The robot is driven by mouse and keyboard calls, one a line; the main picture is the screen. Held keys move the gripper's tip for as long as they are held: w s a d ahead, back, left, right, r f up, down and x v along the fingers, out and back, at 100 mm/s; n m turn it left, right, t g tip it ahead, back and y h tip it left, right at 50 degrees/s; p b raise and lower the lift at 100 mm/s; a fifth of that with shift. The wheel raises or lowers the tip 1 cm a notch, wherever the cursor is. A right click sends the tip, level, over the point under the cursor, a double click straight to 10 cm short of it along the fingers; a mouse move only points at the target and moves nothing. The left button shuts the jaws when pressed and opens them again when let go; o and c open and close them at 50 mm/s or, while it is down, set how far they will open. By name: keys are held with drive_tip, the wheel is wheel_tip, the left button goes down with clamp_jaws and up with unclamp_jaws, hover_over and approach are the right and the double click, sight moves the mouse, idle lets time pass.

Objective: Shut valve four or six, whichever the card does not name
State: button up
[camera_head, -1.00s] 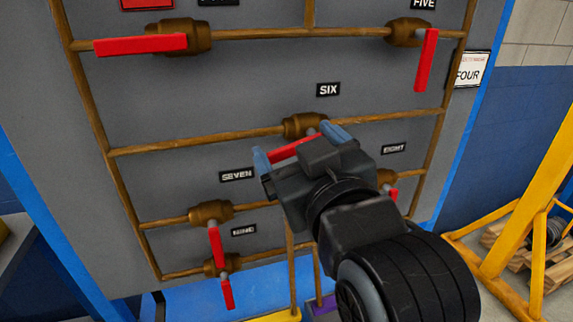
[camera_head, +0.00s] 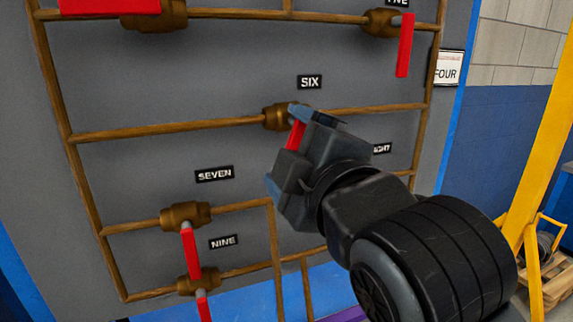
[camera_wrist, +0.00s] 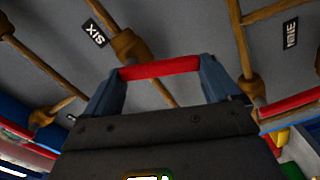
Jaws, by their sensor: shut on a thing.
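Valve six is a brass valve (camera_head: 279,116) with a red handle (camera_head: 296,134), below the SIX label (camera_head: 310,82). My gripper (camera_head: 284,148) is shut on this handle, one finger near each end. In the wrist view the red handle (camera_wrist: 160,68) spans between my fingers, beside the brass body (camera_wrist: 130,47). The handle points steeply down across its level pipe; my gripper hides part of it, so the exact angle is unclear. A white card (camera_head: 447,68) at the panel's right edge reads FOUR; its smaller line is not legible. No valve labelled four is in view.
Valve five (camera_head: 382,23) is above right, its handle hanging down. Valves seven (camera_head: 186,216) and nine (camera_head: 198,281) are lower left, handles down. A valve at the top left (camera_head: 160,14) has its handle along the pipe. A yellow frame (camera_head: 545,130) stands at right.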

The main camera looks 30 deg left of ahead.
drive_tip(key=shift+w+d+f+n+b, duration=0.15)
drive_tip(key=shift+n+b, duration=0.3)
drive_tip(key=shift+n, duration=0.25)
drive_tip(key=shift+w+d+f+n+b, duration=0.1)
drive_tip(key=shift+w+n+b, duration=0.05)
drive_tip(key=shift+n+b, duration=0.45)
drive_tip(key=shift+w+d+f+n+b, duration=0.15)
drive_tip(key=shift+n+b, duration=0.2)
drive_tip(key=shift+n, duration=0.45)
drive_tip(key=o, duration=1.2)
drive_tip(key=shift+r, duration=0.1)
drive_tip(key=shift+b+v, duration=0.3)
drive_tip(key=shift+v, duration=3.6)
